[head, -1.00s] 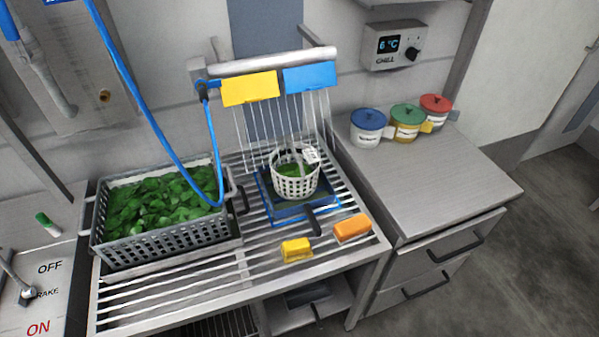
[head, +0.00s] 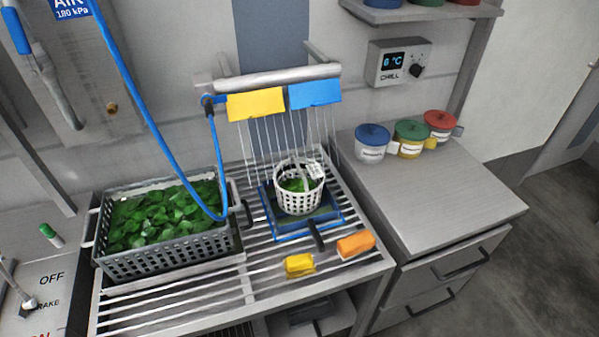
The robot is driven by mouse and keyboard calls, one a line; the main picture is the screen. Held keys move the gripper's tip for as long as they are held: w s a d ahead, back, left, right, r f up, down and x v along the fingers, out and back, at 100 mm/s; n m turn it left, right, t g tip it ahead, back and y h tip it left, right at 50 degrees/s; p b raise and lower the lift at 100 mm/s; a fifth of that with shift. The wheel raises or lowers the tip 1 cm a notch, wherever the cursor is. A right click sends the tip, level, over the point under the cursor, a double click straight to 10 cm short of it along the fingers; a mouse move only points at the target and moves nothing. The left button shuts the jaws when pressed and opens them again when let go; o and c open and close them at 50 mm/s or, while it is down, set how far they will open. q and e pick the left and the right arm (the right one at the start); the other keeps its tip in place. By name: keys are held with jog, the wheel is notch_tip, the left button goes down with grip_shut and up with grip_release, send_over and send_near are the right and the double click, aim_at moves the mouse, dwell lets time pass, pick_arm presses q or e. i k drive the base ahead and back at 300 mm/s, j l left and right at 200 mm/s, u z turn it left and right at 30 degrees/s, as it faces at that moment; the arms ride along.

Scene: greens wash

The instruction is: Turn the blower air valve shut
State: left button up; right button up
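A blue "AIR 180 kPa" sign (head: 70,8) is at the top left, cut off by the picture's upper edge. A blue handle (head: 16,31) sits beside a grey pipe (head: 57,90) on the wall at the far left. It may be the air valve's lever, but its setting cannot be told. A blue hose (head: 140,113) hangs from the sign's area, loops down over the crate and rises to a fitting at the left end of a white bar (head: 275,78). Neither of my grippers is in view.
A grey crate of greens (head: 170,262) and a white basket (head: 299,203) stand on the slatted rack (head: 180,310). Yellow (head: 300,265) and orange (head: 356,244) blocks lie in front. Three lidded jars stand at the back of the right counter (head: 430,200), which is otherwise clear.

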aim_at(10, 15)
jog(key=u, duration=1.3)
